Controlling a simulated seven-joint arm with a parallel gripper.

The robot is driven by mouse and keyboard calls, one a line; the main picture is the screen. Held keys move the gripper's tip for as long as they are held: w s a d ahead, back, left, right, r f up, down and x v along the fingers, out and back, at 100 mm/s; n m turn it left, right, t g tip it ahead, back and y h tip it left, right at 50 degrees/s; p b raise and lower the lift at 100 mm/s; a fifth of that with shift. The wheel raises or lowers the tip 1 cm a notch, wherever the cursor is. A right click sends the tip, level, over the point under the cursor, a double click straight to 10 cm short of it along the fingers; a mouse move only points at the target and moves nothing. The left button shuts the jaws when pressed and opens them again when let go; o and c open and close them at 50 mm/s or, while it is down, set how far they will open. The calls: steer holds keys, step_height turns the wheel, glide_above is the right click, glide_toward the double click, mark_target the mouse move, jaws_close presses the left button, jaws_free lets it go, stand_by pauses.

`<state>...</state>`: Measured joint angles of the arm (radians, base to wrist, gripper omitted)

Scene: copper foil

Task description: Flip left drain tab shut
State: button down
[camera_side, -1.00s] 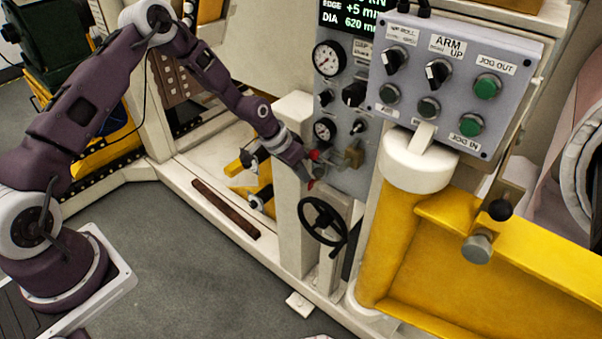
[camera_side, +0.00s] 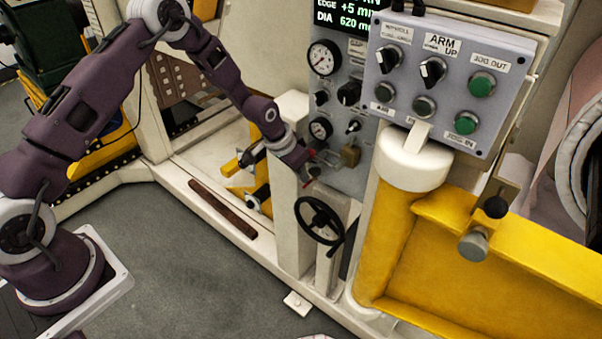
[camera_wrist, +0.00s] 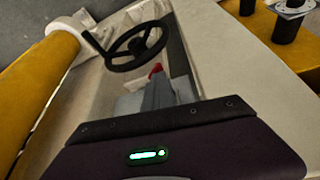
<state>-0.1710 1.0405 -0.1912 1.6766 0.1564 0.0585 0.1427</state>
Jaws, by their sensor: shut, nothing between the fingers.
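My gripper (camera_side: 304,172) reaches down to the foot of the grey gauge panel, beside the white post. It is shut and holds nothing. A small red tab (camera_side: 311,155) shows just above and right of the fingers, and another red piece (camera_side: 308,184) shows just below them. In the wrist view a red tab (camera_wrist: 155,71) shows just past the tips of my gripper (camera_wrist: 157,86). I cannot tell whether they touch it, nor which red piece is the left drain tab. The fingers hide part of this area.
A black handwheel (camera_side: 320,220) stands close below my gripper. A brass padlock-like block (camera_side: 350,155) hangs to its right. The grey control box (camera_side: 450,85) and yellow column (camera_side: 393,245) stand further right. Open floor (camera_side: 190,285) lies at lower left.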

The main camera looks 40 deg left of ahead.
steer(key=shift+r, duration=0.15)
steer(key=shift+r, duration=0.65)
steer(key=a+v, duration=0.1)
steer(key=v, duration=1.1)
steer(key=shift+w+a+r, duration=0.2)
steer(key=shift+w+a, duration=0.15)
steer(key=shift+a, duration=0.05)
